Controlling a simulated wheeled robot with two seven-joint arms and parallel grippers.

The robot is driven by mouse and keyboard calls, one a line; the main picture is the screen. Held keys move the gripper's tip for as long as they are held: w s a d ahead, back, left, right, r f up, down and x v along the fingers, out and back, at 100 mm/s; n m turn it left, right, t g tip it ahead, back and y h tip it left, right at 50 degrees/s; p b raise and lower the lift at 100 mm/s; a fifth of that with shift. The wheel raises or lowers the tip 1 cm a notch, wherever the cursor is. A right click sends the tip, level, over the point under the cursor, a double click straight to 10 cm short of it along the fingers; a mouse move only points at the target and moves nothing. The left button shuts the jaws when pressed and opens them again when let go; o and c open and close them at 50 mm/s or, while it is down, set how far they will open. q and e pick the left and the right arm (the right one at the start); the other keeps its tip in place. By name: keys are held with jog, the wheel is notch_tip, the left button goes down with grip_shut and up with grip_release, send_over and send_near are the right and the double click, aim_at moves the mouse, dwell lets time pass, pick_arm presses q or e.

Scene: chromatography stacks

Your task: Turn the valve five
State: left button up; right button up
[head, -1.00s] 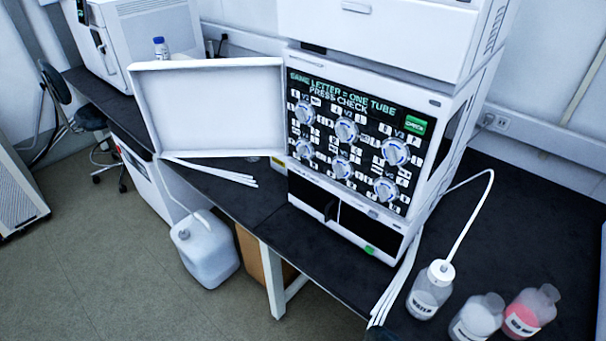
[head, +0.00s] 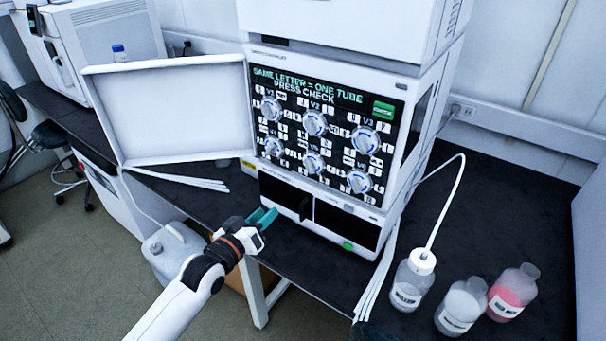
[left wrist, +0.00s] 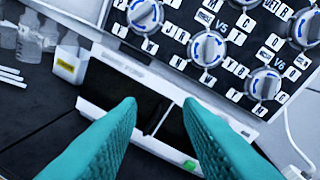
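Valve five is the white round knob (head: 311,163) with blue marks in the middle of the panel's lower row. It also shows in the left wrist view (left wrist: 207,49), under a V5 label, with white letter tags around it. My left gripper (head: 264,216) has teal fingers and is in front of and below the panel, apart from the knobs. In the left wrist view its two fingers (left wrist: 160,104) are spread with nothing between them, and valve five lies beyond and above their tips.
Other knobs surround it, including valve four (left wrist: 145,17) and valve six (left wrist: 263,83). A green check button (head: 383,109) is at the panel's upper right. An open white door (head: 170,110) stands left of the panel. Bottles (head: 462,305) stand on the dark bench at right.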

pick_arm(q)
jog(key=h, duration=0.2)
send_near(307, 166)
jog(key=shift+m, duration=0.3)
jog(key=p+x, duration=0.1)
jog(key=x, duration=0.6)
jog(key=shift+x, duration=0.8)
grip_shut()
